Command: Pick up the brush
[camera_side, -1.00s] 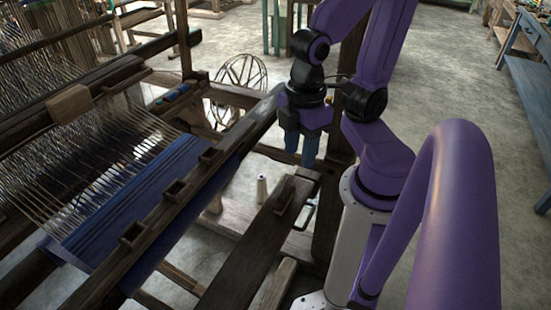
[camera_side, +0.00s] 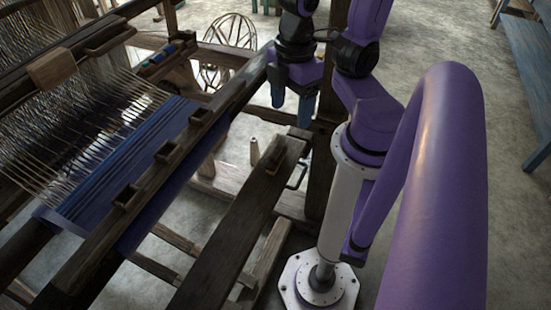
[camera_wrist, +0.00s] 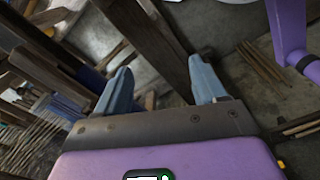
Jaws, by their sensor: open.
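I cannot make out a brush for certain in either view. A brown wooden block (camera_side: 51,68) lies on the loom's threads at the upper left of the side view; I cannot tell if it is the brush. My gripper (camera_side: 291,104) hangs fingers down near the far end of a dark beam, right of the blue cloth. In the wrist view my gripper (camera_wrist: 160,68) has its two blue fingers spread, with nothing between them but loom timber and floor beyond.
Blue cloth (camera_side: 135,165) is stretched on the loom behind a dark notched beam (camera_side: 165,155). A pale spool (camera_side: 254,152) stands below my gripper, beside a sloping plank (camera_side: 238,225). A blue bench (camera_side: 524,75) is at the right.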

